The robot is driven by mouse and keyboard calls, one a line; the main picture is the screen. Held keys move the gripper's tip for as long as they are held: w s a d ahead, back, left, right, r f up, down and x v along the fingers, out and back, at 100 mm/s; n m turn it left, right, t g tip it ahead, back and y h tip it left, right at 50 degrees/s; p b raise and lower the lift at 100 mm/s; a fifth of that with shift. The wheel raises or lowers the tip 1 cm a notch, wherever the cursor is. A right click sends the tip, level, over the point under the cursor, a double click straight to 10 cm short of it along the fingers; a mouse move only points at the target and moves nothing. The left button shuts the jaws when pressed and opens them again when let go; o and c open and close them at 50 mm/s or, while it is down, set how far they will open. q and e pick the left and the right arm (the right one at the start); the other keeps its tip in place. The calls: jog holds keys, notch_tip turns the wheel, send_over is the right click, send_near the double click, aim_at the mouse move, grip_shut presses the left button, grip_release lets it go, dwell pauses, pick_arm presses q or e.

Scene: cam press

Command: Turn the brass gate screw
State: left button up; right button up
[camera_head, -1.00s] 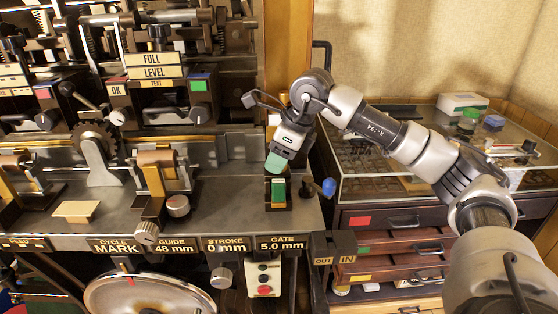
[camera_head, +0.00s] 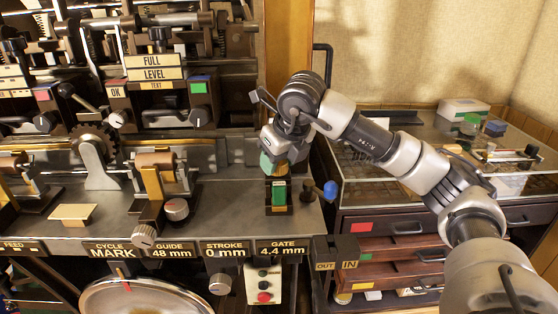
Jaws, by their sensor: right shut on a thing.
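My right gripper (camera_head: 274,168) comes in from the right and points down at the gate post at the bench's right end. It is shut on the brass gate screw, which the gripper hides. A green block (camera_head: 279,194) in a dark holder shows just below the fingers. The gate plate (camera_head: 282,247) below reads 4.4 mm. My left gripper is not in view.
A blue-knobbed lever (camera_head: 330,190) stands close to the right of the gate. A glass-topped drawer cabinet (camera_head: 400,175) stands at the right, under my right arm.

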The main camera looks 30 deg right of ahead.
jog(key=shift+r, duration=0.15)
jog(key=o, duration=0.9)
jog(key=v, duration=1)
jog(key=shift+s+r, duration=0.1)
jog(key=shift+r, duration=0.2)
